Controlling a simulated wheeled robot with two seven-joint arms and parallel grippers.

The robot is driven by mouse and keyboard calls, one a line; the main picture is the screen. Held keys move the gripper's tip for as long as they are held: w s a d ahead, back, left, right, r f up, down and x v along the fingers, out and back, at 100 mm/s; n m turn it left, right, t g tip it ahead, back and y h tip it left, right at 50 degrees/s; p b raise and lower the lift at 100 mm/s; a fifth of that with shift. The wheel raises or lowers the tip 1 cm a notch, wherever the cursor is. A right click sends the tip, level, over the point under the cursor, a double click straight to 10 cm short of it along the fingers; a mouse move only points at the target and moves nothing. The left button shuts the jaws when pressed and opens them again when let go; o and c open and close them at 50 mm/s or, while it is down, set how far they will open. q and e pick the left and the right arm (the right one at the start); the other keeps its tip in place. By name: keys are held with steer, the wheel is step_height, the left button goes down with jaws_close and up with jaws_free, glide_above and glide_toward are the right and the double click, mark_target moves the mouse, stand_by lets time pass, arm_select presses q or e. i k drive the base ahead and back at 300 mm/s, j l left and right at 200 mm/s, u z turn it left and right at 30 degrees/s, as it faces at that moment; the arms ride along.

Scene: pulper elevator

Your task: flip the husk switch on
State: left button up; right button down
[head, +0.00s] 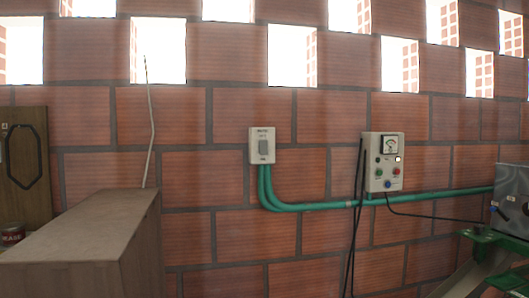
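A pale wall switch box (262,146) with a grey rocker is fixed to the brick wall near the middle of the head view. Small lettering above and below the rocker is too small to read surely, so I cannot tell whether it is the husk switch or which way it is set. A second pale box (383,162) to its right carries a dial gauge, a small lit white square and several coloured buttons. Neither of my grippers shows in the view.
Green conduit (325,205) runs from the switch box rightward along the wall. Grey and green machinery (510,215) is at the right edge. Dark cables hang mid-right.

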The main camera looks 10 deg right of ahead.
mark_target(263, 144)
steer(key=i+l+u, duration=0.25)
steer(key=l, duration=0.3)
steer(key=i+l+u, duration=0.2)
steer(key=l, duration=0.35)
steer(key=i+l+u, duration=0.1)
steer(key=l+u, duration=0.15)
steer(key=l, duration=0.3)
steer(key=i+l+u, duration=0.1)
steer(key=l+u, duration=0.15)
steer(key=l, duration=0.35)
steer(key=l+u, duration=0.25)
steer(key=l, duration=0.4)
